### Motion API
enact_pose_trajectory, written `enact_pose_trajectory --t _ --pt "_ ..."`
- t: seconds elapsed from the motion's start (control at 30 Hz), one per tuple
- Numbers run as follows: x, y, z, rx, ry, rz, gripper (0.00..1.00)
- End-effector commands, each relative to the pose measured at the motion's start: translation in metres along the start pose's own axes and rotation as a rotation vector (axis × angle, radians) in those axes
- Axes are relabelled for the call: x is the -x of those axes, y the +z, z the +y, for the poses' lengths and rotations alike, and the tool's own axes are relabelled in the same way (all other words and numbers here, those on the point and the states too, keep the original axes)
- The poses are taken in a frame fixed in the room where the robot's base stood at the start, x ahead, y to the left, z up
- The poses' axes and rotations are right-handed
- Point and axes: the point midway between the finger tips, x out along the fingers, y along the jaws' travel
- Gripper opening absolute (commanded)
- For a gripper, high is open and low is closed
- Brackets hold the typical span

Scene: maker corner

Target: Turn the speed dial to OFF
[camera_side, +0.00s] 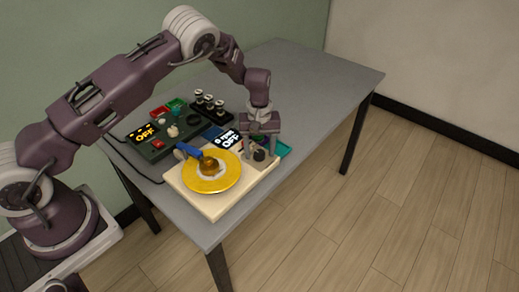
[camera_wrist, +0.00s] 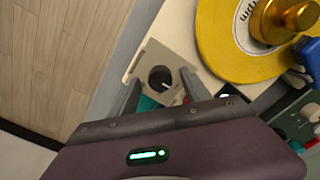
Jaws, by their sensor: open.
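The speed dial (camera_wrist: 160,79) is a black round knob with a white line, on a cream corner plate of the turntable unit (camera_side: 211,207). It shows small in the side view (camera_side: 259,155). In the wrist view the white mark points to the lower right. My gripper (camera_wrist: 161,93) is open and points down over the dial, one finger to each side of it. I cannot tell whether the fingers touch it. A yellow disc (camera_side: 230,182) with a gold centre piece lies on the unit. A dark label (camera_side: 229,140) with OFF lettering sits behind it.
A dark green box (camera_side: 153,150) with a lit OFF display and a red button stands left of the unit. A black rack (camera_side: 210,110) with several pale-topped pieces, and red and green trays, stand behind. A teal piece (camera_side: 283,149) lies beside my gripper. The far grey table (camera_side: 310,80) is clear.

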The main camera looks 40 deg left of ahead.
Motion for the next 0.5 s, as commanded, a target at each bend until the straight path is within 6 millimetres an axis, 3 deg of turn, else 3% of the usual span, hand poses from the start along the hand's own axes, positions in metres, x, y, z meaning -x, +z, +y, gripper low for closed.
enact_pose_trajectory --t 0.13,0.33,0.5 --pt "0.009 -0.001 0.001 -0.001 0.002 0.002 0.56" --pt "0.050 -0.001 0.001 -0.001 0.003 0.003 0.56" --pt "0.069 0.000 0.000 0.000 0.000 0.001 0.56"
